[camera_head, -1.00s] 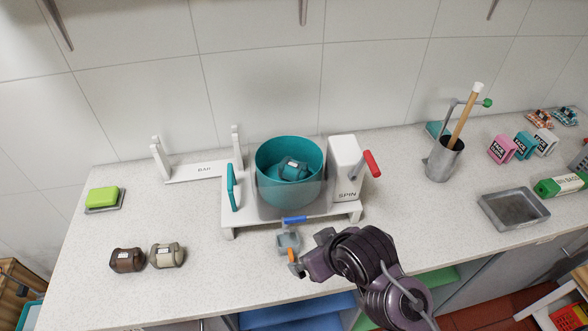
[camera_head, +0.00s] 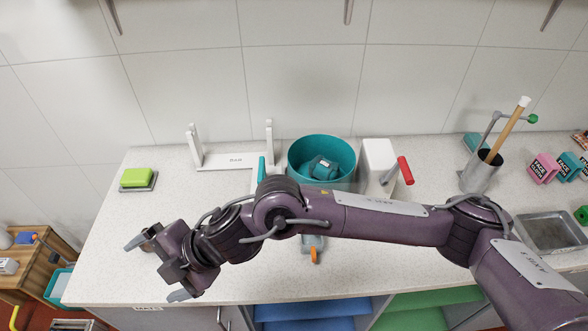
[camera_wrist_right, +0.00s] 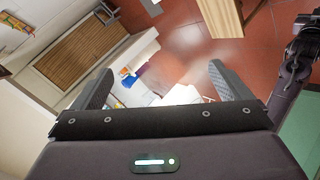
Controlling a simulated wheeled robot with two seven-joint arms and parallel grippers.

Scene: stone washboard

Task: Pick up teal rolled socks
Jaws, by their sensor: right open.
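The teal rolled socks (camera_head: 320,167) lie inside the round teal tub (camera_head: 297,160) on the counter in the head view. The tub's near side is partly covered by my right arm. My right gripper (camera_head: 157,269) is open and empty at the counter's front left, well left of the tub and on its near side. It also shows open in the wrist view (camera_wrist_right: 163,86), with the floor between its fingers. The socks are not seen in the wrist view. My left gripper is not in view.
My right arm crosses the counter in front of the tub and the white box with a red handle (camera_head: 405,171). A green soap (camera_head: 136,177) lies on a dish at the left. A grey cup (camera_head: 479,174) and a metal tray (camera_head: 550,232) stand at the right.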

